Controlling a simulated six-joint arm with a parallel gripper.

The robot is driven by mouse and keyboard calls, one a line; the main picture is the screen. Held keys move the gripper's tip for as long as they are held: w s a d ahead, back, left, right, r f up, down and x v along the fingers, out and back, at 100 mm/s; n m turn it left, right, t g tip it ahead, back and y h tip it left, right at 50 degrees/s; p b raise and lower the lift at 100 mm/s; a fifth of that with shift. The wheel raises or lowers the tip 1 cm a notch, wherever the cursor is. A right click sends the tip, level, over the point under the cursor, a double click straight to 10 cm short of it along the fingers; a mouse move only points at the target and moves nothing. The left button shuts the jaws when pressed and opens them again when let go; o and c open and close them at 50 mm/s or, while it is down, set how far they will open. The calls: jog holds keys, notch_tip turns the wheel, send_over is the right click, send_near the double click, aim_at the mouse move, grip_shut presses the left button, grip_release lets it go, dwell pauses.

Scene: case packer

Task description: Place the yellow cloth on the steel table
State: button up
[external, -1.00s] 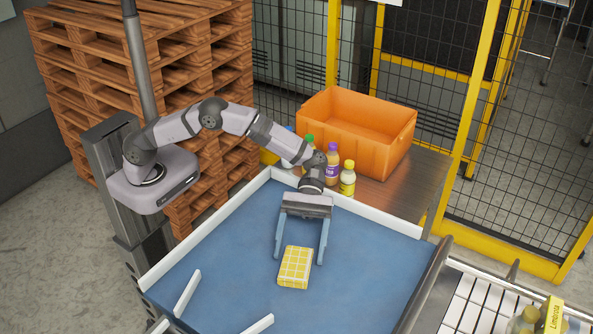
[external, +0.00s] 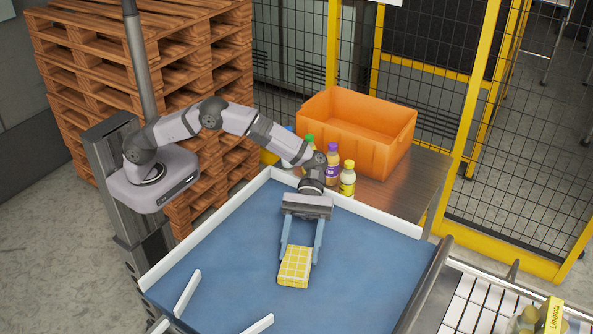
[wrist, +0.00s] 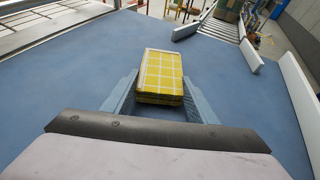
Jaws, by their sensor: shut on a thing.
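The yellow cloth (external: 295,267) is a folded block with a white grid pattern on the blue surface (external: 215,270). It also shows in the wrist view (wrist: 161,75), between the fingers. My gripper (external: 301,256) reaches down to it, with one blue finger at each side, shut on its near end. In the wrist view my gripper (wrist: 160,98) has its fingers along the cloth's sides. The steel table (external: 405,190) stands behind the blue surface, at the back right. I cannot tell whether the cloth touches the blue surface or is slightly raised.
An orange crate (external: 350,140) and several bottles, one with a yellow cap (external: 348,180), stand on the steel table. A white rail (external: 375,217) edges the blue surface. The table's right front part is bare. A yellow-framed mesh fence (external: 470,120) stands behind.

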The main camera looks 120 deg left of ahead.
notch_tip(320, 180, up, 28)
jog(key=p, duration=0.2)
dwell(0.4)
jog(key=shift+f, duration=0.1)
jog(key=shift+a+f, duration=0.1)
jog(key=a+f+n+t+y+b, duration=0.4)
jog(key=a+f+b, duration=0.25)
jog(key=a, duration=0.55)
jog(key=a+f+n+t+y+b, duration=0.3)
jog(key=a+f+n+b, duration=0.2)
jog(key=a+f, duration=0.5)
jog(key=s+a+f+n+t+y+b, duration=0.1)
jog(key=s+a+f+n+y+b, duration=0.3)
jog(key=s+a+f, duration=0.5)
jog(key=a+f+y+b, duration=0.1)
jog(key=a+y, duration=0.1)
jog(key=a, duration=0.1)
jog(key=shift+a+f+n, duration=0.3)
jog(key=shift+f+n, duration=0.05)
jog(key=shift+n, duration=0.05)
